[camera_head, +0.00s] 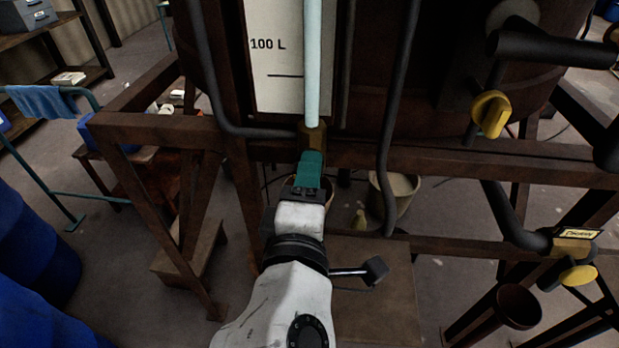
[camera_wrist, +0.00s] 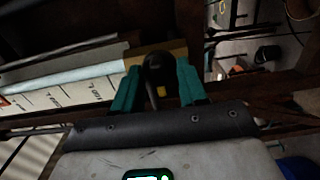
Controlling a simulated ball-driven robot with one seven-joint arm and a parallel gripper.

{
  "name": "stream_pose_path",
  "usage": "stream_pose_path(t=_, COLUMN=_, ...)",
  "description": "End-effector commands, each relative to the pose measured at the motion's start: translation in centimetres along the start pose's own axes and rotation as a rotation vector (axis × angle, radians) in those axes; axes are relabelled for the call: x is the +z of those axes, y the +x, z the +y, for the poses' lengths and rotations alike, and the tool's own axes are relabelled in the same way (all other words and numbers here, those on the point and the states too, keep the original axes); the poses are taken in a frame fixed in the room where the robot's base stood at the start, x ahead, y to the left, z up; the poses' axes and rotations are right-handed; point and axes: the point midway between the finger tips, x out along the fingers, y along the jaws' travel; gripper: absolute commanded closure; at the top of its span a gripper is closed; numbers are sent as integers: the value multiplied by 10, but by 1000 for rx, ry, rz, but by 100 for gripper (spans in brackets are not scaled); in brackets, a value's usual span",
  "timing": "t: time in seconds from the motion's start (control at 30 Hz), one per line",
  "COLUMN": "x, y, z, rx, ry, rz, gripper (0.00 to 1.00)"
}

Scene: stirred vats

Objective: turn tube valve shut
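The sight tube (camera_head: 313,60) is a pale upright tube in front of the white litre scale. At its foot is a brass valve block (camera_head: 312,137), which also shows in the wrist view (camera_wrist: 178,50). My gripper (camera_head: 310,160), with teal fingers, is right at the near side of this block in the head view. In the wrist view the fingers of my gripper (camera_wrist: 160,80) stand apart, with the dark rounded valve handle (camera_wrist: 158,66) between them. I cannot tell whether either finger touches it. In the head view the fingers hide the handle.
A rusty frame beam (camera_head: 440,158) runs behind the valve. Dark hoses (camera_head: 398,110) hang beside it. Yellow-handled valves (camera_head: 491,113) are at the right. A bucket (camera_head: 395,190) stands below behind the frame. Blue drums (camera_head: 35,245) are at the left.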

Motion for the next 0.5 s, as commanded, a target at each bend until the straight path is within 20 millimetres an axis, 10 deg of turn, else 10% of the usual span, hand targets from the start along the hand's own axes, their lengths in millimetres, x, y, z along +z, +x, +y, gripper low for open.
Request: stream_pose_path(t=0.5, x=-1, y=-42, z=-2, rx=0, ry=-1, rz=4, gripper=58)
